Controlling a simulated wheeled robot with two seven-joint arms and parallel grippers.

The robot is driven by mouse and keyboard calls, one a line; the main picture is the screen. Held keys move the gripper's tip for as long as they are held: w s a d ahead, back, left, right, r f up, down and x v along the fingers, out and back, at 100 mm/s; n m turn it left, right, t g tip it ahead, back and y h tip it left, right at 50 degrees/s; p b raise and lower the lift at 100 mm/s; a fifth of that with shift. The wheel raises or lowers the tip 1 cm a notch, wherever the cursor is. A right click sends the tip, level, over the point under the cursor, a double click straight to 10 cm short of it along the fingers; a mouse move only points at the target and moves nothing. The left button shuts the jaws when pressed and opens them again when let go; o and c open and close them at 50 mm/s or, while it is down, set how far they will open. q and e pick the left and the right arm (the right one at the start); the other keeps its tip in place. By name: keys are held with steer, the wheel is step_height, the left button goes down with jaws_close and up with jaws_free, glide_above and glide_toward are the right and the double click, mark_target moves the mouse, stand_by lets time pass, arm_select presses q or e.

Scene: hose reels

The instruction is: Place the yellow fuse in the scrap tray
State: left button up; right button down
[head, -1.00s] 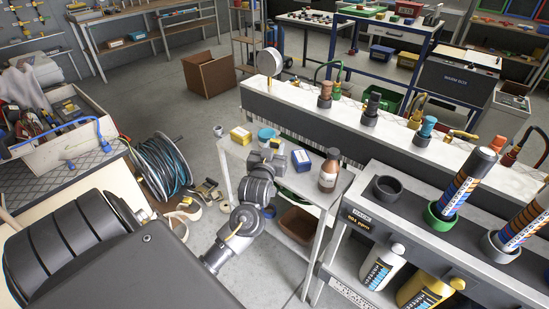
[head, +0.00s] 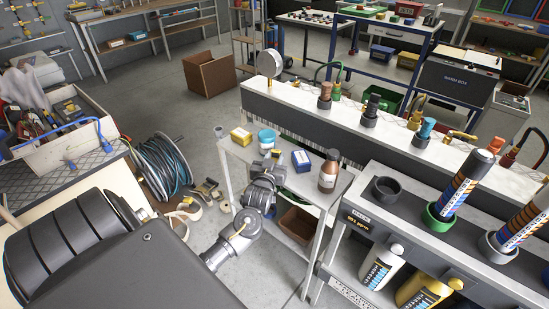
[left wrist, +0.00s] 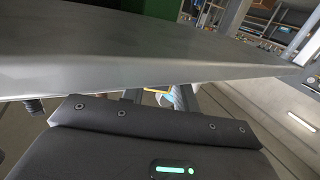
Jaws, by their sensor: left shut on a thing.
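My left gripper (head: 275,155) is at the near edge of the grey cart top (head: 310,188). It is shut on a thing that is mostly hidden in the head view. In the left wrist view a thin yellow piece, seemingly the yellow fuse (left wrist: 155,90), shows between the fingers (left wrist: 160,96). My right gripper is not in view.
A hose reel (head: 162,166) stands on the floor at left. A grey rack (head: 390,220) stands close at right.

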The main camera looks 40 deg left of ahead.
arm_select(q)
steer(key=shift+f, duration=0.2)
steer(key=o, duration=0.7)
steer(key=shift+o, duration=0.2)
steer(key=shift+r, duration=0.3)
steer(key=b+v, duration=0.1)
steer(key=v, duration=1.1)
steer(key=shift+f, duration=0.2)
